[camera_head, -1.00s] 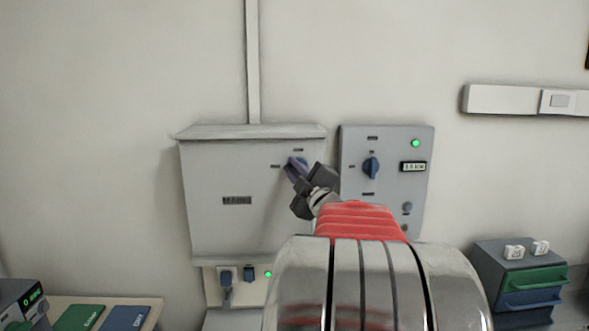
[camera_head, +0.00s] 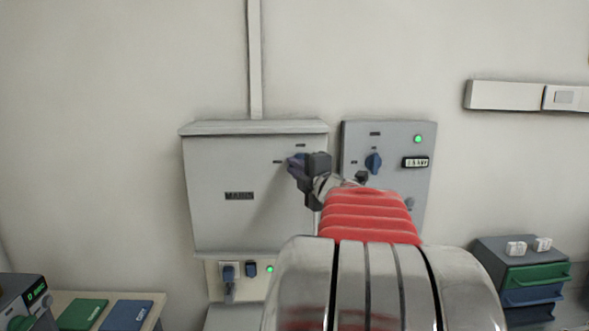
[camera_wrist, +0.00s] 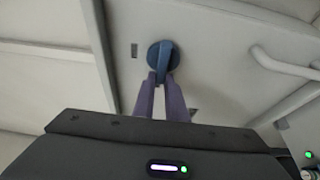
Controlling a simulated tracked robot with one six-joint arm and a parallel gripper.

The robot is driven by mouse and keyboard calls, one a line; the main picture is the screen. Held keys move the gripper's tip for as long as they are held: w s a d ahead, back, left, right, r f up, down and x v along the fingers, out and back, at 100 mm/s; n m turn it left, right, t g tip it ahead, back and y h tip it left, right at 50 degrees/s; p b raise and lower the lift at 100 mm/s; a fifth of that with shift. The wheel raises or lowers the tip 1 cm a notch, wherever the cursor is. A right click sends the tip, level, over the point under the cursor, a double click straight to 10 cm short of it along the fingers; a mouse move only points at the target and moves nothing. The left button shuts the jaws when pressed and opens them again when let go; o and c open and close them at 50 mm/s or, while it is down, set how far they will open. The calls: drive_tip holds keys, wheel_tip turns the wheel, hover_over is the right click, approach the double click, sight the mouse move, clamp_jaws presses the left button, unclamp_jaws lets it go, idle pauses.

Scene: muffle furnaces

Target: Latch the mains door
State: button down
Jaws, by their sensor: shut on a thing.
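The mains door (camera_head: 225,215) is the grey front of a wall box, with a dark MAINS label, and it looks closed. Its round blue latch knob (camera_wrist: 153,54) shows in the wrist view, with a raised grip bar upright in that picture. My gripper (camera_wrist: 161,80) has its two purple fingers shut on the lower end of that bar. In the head view my gripper (camera_head: 297,163) is at the door's upper right and hides most of the knob. Small dark marks lie above and left of the knob there.
A grey panel (camera_head: 350,200) with a blue knob, green light and display is close to the right of the box. Sockets with a plug (camera_head: 228,274) are below it. A drawer unit (camera_head: 532,277) stands at the lower right.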

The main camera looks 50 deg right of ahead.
drive_tip(key=shift+w+a+f, duration=0.1)
drive_tip(key=shift+f, duration=0.1)
drive_tip(key=c, duration=2.1)
unclamp_jaws()
drive_tip(key=o, duration=0.3)
drive_tip(key=shift+r, duration=0.1)
drive_tip(key=v, duration=1.3)
drive_tip(key=shift+s+a, duration=0.2)
drive_tip(key=shift+s, duration=0.15)
drive_tip(key=shift+w, duration=0.1)
